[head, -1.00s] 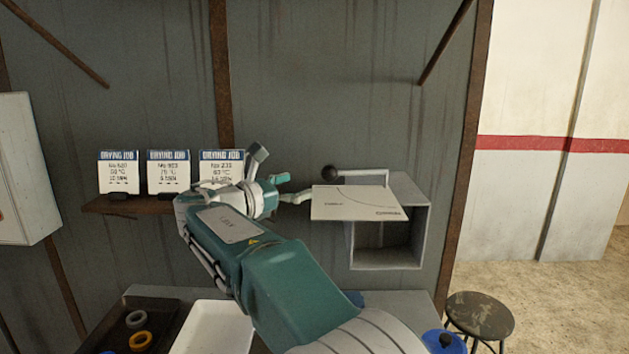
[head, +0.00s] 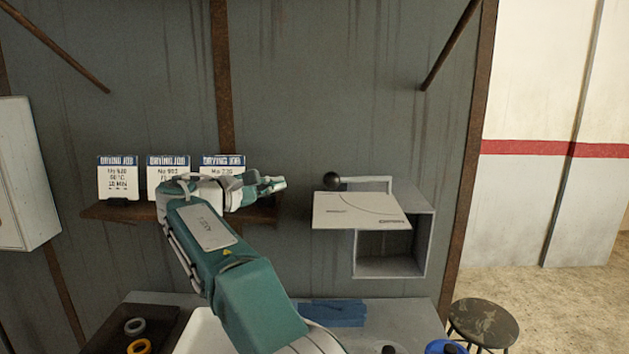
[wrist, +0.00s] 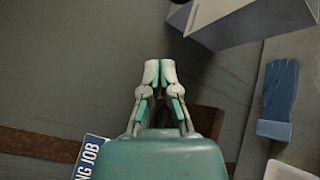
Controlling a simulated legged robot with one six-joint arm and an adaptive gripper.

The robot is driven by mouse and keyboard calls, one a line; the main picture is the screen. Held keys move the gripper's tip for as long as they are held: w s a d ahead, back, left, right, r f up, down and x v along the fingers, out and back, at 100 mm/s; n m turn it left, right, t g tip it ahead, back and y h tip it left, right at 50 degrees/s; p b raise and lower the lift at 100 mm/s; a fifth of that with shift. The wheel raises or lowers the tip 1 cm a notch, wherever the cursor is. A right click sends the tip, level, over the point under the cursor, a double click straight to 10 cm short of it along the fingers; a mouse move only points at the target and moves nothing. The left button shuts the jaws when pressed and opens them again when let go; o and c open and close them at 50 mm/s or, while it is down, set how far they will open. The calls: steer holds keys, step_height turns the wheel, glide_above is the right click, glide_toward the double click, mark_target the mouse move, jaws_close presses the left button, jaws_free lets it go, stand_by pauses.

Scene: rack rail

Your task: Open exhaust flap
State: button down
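The exhaust flap (head: 360,213) is a pale grey panel with a curved line and lettering. It stands tilted out from the grey exhaust box (head: 428,240) on the wall, and the open box front shows below it. A lever with a black ball knob (head: 332,180) sits at the flap's upper left. My gripper (head: 279,184) is left of the flap and knob, apart from both. In the wrist view my gripper (wrist: 160,71) has its fingertips together with nothing between them. A corner of the exhaust box (wrist: 250,22) shows at the upper right there.
Several drying job cards (head: 118,178) stand on a rusty shelf (head: 110,211) at left, partly behind my arm. A blue glove (head: 333,312) lies on the bench below; it also shows in the wrist view (wrist: 279,98). A stool (head: 483,322) stands at right.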

mark_target(320, 194)
steer(key=w+m, duration=0.1)
steer(key=m, duration=0.1)
steer(key=w+m, duration=0.1)
steer(key=shift+a+f+m, duration=0.2)
steer(key=shift+m, duration=0.2)
steer(key=shift+m+g, duration=0.3)
steer(key=shift+m, duration=0.3)
steer(key=shift+w+d+r, duration=0.1)
steer(key=shift+w+d, duration=0.3)
steer(key=shift+d, duration=1.15)
steer(key=shift+w+d+f, duration=0.1)
steer(key=shift+w+d, duration=0.35)
steer(key=shift+d, duration=1.1)
steer(key=shift+w+d+r, duration=0.1)
steer(key=shift+w+d, duration=0.3)
steer(key=shift+d, duration=1.15)
steer(key=shift+s, duration=0.1)
steer(key=shift+s+n+t+y, duration=0.4)
steer(key=shift+t, duration=0.2)
